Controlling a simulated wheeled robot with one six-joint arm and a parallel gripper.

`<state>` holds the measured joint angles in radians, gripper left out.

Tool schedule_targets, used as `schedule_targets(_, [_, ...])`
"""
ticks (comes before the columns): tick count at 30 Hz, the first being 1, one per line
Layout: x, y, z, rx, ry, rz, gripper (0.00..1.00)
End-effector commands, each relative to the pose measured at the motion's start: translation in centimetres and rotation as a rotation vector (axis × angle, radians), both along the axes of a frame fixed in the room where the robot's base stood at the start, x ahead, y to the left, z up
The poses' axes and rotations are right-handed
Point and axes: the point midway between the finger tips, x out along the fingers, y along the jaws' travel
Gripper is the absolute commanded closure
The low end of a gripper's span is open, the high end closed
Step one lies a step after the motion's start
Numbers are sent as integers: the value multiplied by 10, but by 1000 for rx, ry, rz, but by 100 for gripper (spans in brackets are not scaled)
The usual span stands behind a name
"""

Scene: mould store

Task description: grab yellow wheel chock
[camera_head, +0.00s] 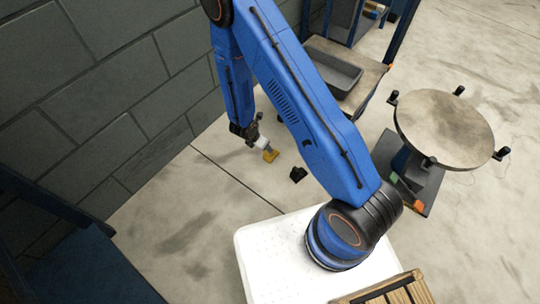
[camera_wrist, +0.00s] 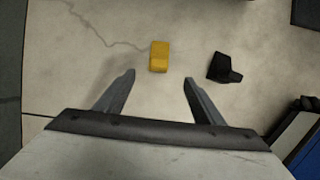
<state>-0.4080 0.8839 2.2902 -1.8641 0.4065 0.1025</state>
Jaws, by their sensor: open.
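The yellow wheel chock (camera_wrist: 159,57) lies on the concrete floor in the wrist view, just beyond the fingertips and between their lines. My gripper (camera_wrist: 158,78) is open, with nothing between its two grey fingers. In the head view the yellow chock (camera_head: 271,155) shows small on the floor, right at the end of my gripper (camera_head: 266,148). I cannot tell from these views how high the fingers are above it.
A black block-like object (camera_wrist: 222,68) lies on the floor to the right of the chock; it also shows in the head view (camera_head: 298,174). A block wall (camera_head: 110,90) stands at the left. A round-topped stand (camera_head: 445,125) and a shelf with a grey tray (camera_head: 333,75) are at the right.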

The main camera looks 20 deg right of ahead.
Motion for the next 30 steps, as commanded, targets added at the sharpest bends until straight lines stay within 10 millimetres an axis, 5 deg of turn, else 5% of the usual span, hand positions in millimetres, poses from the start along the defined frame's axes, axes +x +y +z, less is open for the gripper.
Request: schedule_targets(30, [24,-35,-116,-1,10,15,38])
